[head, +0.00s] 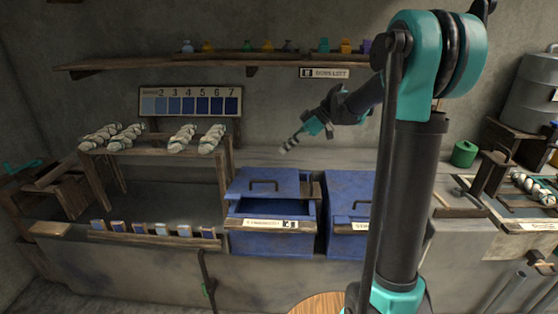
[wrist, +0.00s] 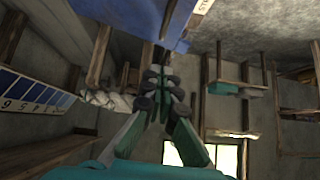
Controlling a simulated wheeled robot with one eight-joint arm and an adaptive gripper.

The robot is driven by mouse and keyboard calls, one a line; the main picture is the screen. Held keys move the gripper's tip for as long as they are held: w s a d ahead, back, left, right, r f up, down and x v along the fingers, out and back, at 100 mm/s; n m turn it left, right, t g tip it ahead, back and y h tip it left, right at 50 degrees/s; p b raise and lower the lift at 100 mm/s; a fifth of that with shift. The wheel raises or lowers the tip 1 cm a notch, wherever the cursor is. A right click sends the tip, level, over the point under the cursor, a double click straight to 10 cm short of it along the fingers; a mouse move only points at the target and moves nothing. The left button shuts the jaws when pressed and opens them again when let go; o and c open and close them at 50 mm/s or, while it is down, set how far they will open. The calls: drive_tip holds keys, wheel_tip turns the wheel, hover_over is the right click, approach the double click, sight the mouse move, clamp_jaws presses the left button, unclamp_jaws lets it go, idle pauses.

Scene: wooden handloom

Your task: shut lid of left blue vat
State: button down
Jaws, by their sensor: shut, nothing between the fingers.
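The left blue vat (head: 240,238) stands in the counter with a white label on its front. Its blue lid (head: 285,184), with a dark bar handle (head: 263,183), sits at the rear of the vat. The front part of the opening is uncovered and shows the inside. My gripper (head: 287,147) is shut and empty, above and behind the lid, apart from it. In the wrist view my gripper's fingers (wrist: 160,82) meet with nothing held. A blue surface shows at the top of that view; I cannot tell which vat part it is.
A second blue vat (head: 346,190) stands to the right, partly hidden by my arm. A wooden rack (head: 155,147) with white skeins is at left, below a numbered blue swatch board (head: 190,103). A shelf (head: 200,62) with small jars runs along the wall.

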hover_over(268, 192)
drive_tip(key=w, duration=0.3)
wheel_tip(268, 192, down, 7)
drive_tip(key=shift+s+r, duration=0.15)
wheel_tip(268, 192, down, 3)
drive_tip(key=shift+f, duration=0.1)
drive_tip(key=shift+s+f, duration=0.1)
drive_tip(key=shift+f, duration=0.3)
drive_tip(key=s+f, duration=0.1)
drive_tip(key=f, duration=0.1)
drive_tip(key=f+t, duration=0.1)
drive_tip(key=f, duration=0.1)
drive_tip(key=s+f+n+t, duration=0.1)
drive_tip(key=f, duration=0.2)
drive_tip(key=shift+s, duration=0.35)
drive_tip(key=shift+s+f+t, duration=0.3)
drive_tip(key=shift+f, duration=0.05)
